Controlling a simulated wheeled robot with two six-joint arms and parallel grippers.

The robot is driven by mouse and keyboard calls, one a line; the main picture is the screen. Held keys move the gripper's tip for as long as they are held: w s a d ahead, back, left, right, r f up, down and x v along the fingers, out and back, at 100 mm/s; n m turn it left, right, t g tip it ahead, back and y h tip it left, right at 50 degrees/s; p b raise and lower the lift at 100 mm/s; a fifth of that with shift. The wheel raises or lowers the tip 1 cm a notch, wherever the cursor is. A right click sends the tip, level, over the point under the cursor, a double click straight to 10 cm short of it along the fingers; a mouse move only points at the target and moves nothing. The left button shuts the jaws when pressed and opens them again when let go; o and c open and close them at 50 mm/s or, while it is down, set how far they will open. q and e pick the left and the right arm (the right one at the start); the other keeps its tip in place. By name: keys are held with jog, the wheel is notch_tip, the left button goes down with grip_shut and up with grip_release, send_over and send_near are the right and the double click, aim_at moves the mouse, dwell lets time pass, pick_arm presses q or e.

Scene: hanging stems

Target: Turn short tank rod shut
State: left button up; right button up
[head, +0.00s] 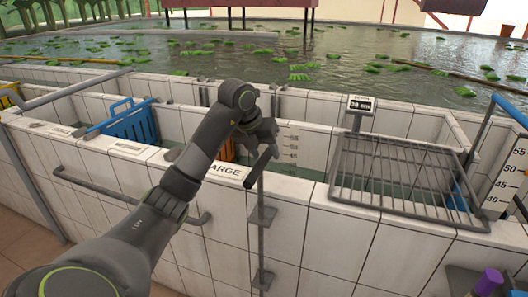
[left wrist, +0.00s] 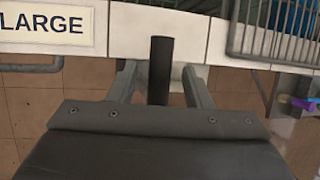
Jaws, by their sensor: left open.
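A thin vertical rod (head: 261,235) stands against the front of the white-tiled tank wall, passing through brackets. A dark bar handle (head: 258,171) sits at its top, slanting toward the lower left. My left gripper (head: 267,137) is at the handle's far end, its fingers partly hidden by my wrist. In the left wrist view the dark bar (left wrist: 160,70) lies between the two open fingers (left wrist: 160,88), with gaps on both sides. My right gripper is not in view.
A LARGE label (head: 227,171) is on the tank rim beside the rod. A wire rack (head: 400,172) lies over the tank to the right, near a display reading 38 cm (head: 361,104). A rail (head: 130,198) runs along the front wall. A blue crate (head: 125,123) stands left.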

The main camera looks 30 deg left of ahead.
pick_arm(q)
jog(key=shift+w+f, duration=0.1)
jog(key=shift+f, duration=0.05)
grip_shut()
dwell(0.4)
